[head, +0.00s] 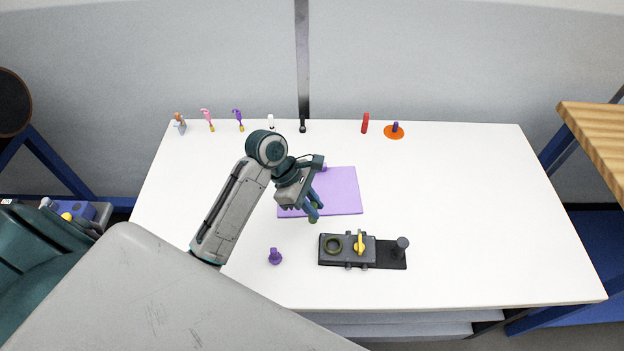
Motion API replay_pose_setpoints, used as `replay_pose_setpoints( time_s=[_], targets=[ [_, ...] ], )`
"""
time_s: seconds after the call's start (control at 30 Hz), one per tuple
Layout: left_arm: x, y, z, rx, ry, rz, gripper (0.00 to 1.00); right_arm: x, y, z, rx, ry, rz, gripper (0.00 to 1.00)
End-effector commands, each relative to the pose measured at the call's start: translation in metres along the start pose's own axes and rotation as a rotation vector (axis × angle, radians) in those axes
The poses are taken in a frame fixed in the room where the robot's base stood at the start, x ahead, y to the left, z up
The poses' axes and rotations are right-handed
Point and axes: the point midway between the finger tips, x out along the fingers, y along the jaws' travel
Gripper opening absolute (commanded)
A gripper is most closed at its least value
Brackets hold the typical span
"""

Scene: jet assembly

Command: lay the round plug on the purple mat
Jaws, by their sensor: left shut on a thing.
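The purple mat (345,190) lies flat in the middle of the white table. My left gripper (313,212) reaches in from the left, pointing down over the mat's front edge. It is shut on a small dark olive piece (313,220) at its fingertips, which I take to be the round plug. The fingers hide most of it, and I cannot tell whether it touches anything. My left arm covers the mat's left part. A small purple piece (321,168) shows at the mat's back edge, partly behind the gripper. My right gripper is not in view.
A black fixture (390,255) with a dark ring, a yellow part and a grey knob stands in front of the mat. A purple peg (275,257) stands to its left. Several small items, a red cylinder (365,123) and an orange disc (388,134) line the back. The table's right is clear.

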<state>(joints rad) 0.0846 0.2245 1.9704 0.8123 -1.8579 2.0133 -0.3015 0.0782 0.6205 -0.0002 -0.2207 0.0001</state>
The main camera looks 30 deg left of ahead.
Motion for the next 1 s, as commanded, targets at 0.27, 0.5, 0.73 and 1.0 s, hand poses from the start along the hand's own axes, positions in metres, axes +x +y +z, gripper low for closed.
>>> replay_pose_setpoints(
  time_s=[0.27, 0.5, 0.73, 1.0],
  targets=[
    [-0.017, 0.067, -0.035, -0.003, 0.001, 0.001, 0.0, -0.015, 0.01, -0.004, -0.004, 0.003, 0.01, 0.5],
    [-0.022, 0.097, -0.053, -0.001, 0.001, 0.001, 0.0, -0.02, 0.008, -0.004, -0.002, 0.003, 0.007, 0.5],
    [-0.009, 0.098, -0.062, -0.002, -0.001, -0.003, 0.0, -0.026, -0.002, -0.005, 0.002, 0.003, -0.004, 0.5],
    [0.009, 0.098, -0.073, 0.001, 0.001, 0.0, 0.0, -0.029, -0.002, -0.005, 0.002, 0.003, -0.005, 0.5]
  ],
)
